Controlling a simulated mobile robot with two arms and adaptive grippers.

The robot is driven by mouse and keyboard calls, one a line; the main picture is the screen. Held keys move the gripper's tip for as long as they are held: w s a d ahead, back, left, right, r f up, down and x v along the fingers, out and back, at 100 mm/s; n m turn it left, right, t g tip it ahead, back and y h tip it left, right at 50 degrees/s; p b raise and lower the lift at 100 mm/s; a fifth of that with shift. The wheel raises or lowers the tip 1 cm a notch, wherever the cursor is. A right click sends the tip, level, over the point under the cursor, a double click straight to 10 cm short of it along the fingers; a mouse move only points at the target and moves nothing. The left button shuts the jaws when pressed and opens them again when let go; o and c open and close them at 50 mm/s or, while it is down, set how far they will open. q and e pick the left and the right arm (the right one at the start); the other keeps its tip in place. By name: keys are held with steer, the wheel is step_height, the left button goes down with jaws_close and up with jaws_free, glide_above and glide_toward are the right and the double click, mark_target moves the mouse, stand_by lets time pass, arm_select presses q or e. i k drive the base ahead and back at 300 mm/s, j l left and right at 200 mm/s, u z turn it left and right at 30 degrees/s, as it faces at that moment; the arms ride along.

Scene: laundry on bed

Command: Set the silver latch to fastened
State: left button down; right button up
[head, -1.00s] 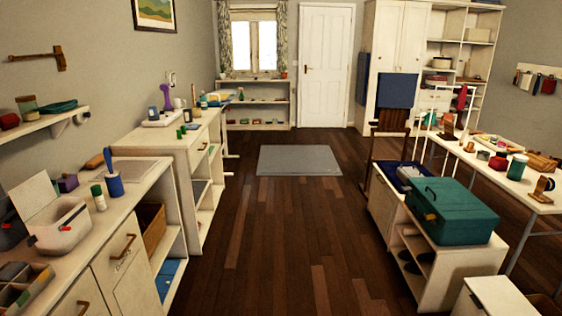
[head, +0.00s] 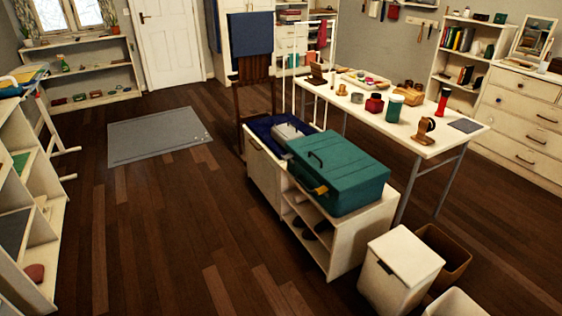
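I cannot make out a silver latch anywhere in the head view. A teal case (head: 345,172) with a dark handle lies with its lid down on a low white bench (head: 352,240), right of the middle. A small orange-yellow piece (head: 320,190) shows on the case's near left side. Whether it is a latch, and how it is set, is too small to tell. Neither of my grippers is in view.
A white table (head: 425,148) with several small objects is to the right. A white lidded bin (head: 400,262) and a brown bin (head: 448,255) stand in front. Wooden floor is open left of the bench.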

mark_target(286, 157)
steer(key=i+j+z, duration=0.4)
steer(key=i+j, duration=0.35)
steer(key=i, duration=0.2)
steer(key=i+j+z, duration=0.35)
steer(key=i+j, duration=0.5)
steer(key=j, duration=0.15)
